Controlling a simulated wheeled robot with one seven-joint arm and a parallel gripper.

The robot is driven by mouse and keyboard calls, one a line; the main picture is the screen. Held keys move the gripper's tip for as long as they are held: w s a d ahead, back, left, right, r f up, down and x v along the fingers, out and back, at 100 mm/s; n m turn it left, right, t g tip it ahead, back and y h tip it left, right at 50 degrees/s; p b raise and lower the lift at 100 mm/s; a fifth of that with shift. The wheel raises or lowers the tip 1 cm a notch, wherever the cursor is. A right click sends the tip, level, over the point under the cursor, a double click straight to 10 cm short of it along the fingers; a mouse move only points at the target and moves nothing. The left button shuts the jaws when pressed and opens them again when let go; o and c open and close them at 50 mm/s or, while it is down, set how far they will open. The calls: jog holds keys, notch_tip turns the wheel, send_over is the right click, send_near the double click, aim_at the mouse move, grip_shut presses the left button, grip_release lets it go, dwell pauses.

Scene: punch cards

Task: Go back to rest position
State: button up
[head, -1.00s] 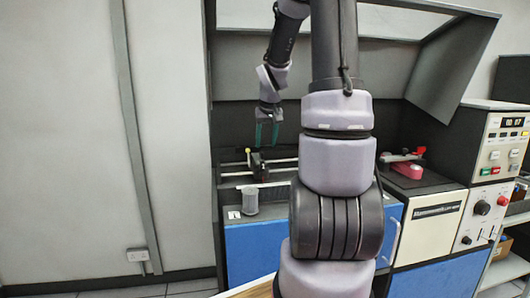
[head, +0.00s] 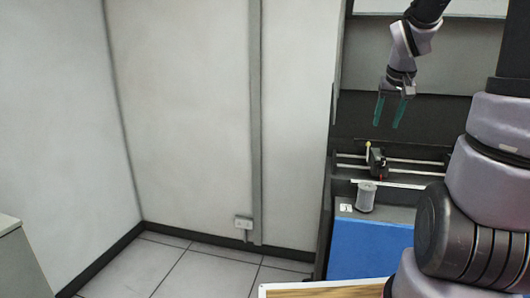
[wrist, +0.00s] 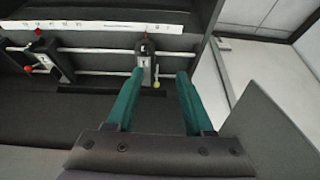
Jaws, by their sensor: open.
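My gripper (head: 390,111) hangs at the upper right of the head view, above the dark machine bed, with its two green fingers pointing down. The fingers are apart with nothing between them. The wrist view shows the same open fingers (wrist: 158,102) from behind. Beyond their tips is a small black carriage (wrist: 146,62) with a yellow knob, on metal rails. The carriage also shows in the head view (head: 377,162), below the gripper and apart from it.
A grey cylinder (head: 366,197) stands on the machine's front ledge beside a small white label. The blue front panel (head: 370,249) is below. A wooden-topped surface (head: 325,290) is at the bottom. Bare wall (head: 190,110) and open tiled floor (head: 185,272) lie to the left.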

jog(key=s+a+r+t+y, duration=0.1)
jog(key=s+a+r, duration=0.2)
jog(key=s+a, duration=0.3)
jog(key=s+a+r+t+y, duration=0.1)
jog(key=s+a+r, duration=0.3)
jog(key=s, duration=0.7)
jog(key=shift+a+r+m+y, duration=0.3)
jog(key=shift+a+y, duration=0.3)
jog(key=shift+a, duration=0.4)
jog(key=shift+o, duration=0.4)
